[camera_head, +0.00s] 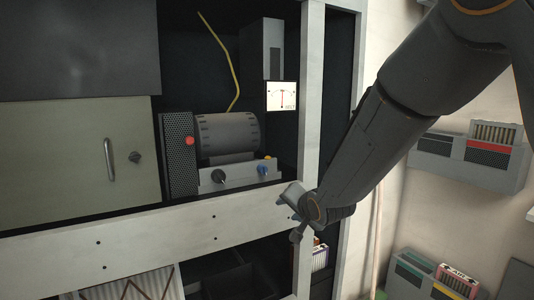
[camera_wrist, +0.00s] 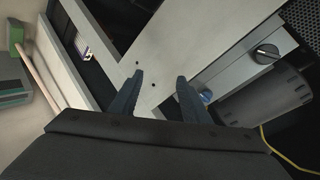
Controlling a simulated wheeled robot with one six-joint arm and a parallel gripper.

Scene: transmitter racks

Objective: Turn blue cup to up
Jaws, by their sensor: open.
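The only blue thing that fits the task's blue cup is a small blue knob (camera_head: 262,170) on the front of the grey control panel (camera_head: 228,175) in the rack. It also shows in the wrist view (camera_wrist: 206,96), just right of the right finger and partly hidden by it. I cannot read its exact turn. My gripper (camera_head: 291,212) is in front of the rack's white frame, lower right of the knob and apart from it. In the wrist view my gripper (camera_wrist: 159,77) has its fingers spread, with only white frame between them.
A black knob (camera_head: 219,176) sits left on the same panel, and a yellow knob (camera_head: 267,157) is above the blue one. A grey cylinder (camera_head: 228,133) and a red button (camera_head: 190,141) are close by. The white crossbar (camera_head: 170,230) and upright post (camera_head: 311,90) border the opening.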

